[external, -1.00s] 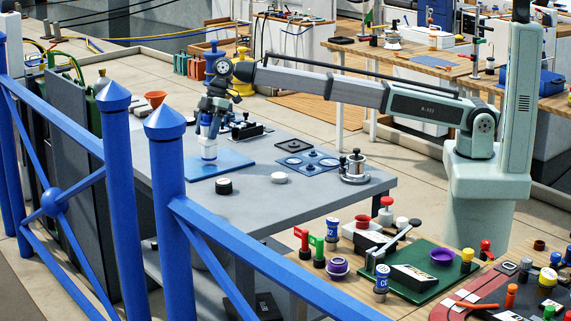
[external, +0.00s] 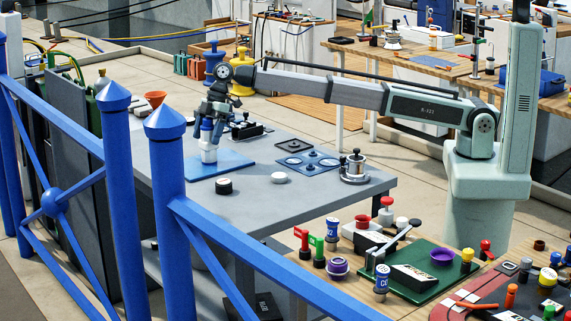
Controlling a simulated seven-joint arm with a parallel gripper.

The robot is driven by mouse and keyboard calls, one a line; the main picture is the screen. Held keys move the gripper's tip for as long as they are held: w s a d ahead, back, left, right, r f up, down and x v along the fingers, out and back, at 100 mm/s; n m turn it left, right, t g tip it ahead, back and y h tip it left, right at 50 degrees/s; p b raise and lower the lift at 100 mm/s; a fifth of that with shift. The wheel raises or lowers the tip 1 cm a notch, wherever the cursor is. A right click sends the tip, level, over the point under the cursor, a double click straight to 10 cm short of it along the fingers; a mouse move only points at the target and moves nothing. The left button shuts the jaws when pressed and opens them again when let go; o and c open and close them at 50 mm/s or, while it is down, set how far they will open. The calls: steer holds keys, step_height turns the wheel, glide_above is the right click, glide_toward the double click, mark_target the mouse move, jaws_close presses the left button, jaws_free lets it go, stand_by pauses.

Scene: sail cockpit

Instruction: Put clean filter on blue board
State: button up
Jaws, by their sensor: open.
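The clean filter appears to be the white cylinder with a blue upper part (external: 208,154). It stands upright on the blue board (external: 235,163), towards the board's left part, and looks to be resting on it. My gripper (external: 207,126) points down over the filter, with its open fingers around or just above the blue top. The view is too small to tell whether a finger still touches it.
A black round piece (external: 224,186) and a white round piece (external: 279,178) lie in front of the board. A blue plate with discs (external: 308,161) and a metal pot (external: 354,168) are to the right. A black device (external: 247,131) stands behind. The table's front is mostly clear.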

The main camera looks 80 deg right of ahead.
steer(key=v, duration=1.2)
steer(key=shift+r, duration=0.15)
